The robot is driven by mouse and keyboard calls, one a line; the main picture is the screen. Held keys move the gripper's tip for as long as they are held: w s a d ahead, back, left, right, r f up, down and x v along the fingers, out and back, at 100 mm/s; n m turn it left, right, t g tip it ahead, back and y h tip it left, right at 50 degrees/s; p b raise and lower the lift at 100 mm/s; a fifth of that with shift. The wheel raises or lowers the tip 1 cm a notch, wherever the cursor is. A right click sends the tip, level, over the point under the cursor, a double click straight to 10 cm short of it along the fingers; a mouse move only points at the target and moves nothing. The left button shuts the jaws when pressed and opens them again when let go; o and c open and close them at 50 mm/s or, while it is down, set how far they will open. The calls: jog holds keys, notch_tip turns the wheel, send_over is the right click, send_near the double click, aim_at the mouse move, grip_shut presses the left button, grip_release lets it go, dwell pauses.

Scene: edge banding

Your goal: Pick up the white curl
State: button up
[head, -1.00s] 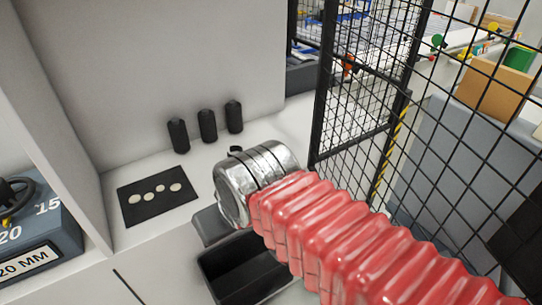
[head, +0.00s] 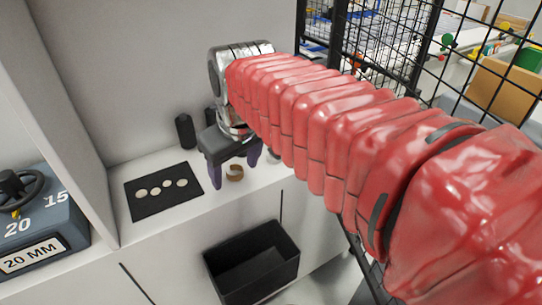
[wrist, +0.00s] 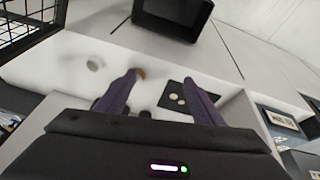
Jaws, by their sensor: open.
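The white curl (wrist: 95,63) lies on the white shelf, left of my left finger in the wrist view. In the head view a pale bit of the white curl (head: 273,158) shows just right of my gripper, beside my red-sleeved arm. My gripper (head: 234,176) has dark purple fingers that point down over the shelf. Its fingers are apart and empty in the wrist view (wrist: 160,79). A brown curl (head: 235,173) shows between the fingers in the head view; in the wrist view it sits by the left fingertip.
A black mat (head: 150,204) with several pale discs lies left of my gripper. A black cylinder (head: 185,131) stands behind; others are mostly hidden by my arm. An open black bin (head: 215,262) is below the shelf's front edge. A mesh fence (head: 345,60) stands to the right.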

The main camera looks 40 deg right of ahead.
jog(key=w+d+f+n+g, duration=0.1)
jog(key=w+d+g, duration=0.3)
jog(key=w+d, duration=1.2)
jog(key=d+n, duration=0.1)
jog(key=d, duration=0.3)
jog(key=shift+n+y, duration=0.3)
jog(key=shift+n, duration=0.1)
jog(key=shift+f, duration=0.1)
jog(key=shift+s+f, duration=0.1)
jog(key=shift+f, duration=4.15)
jog(key=shift+s+d+f, duration=0.1)
jog(key=shift+s+f, duration=0.1)
jog(key=shift+f, duration=1.1)
jog(key=shift+s+d+f, duration=0.1)
jog(key=shift+s+f, duration=0.05)
jog(key=shift+f, duration=1.15)
jog(key=shift+c, duration=0.2)
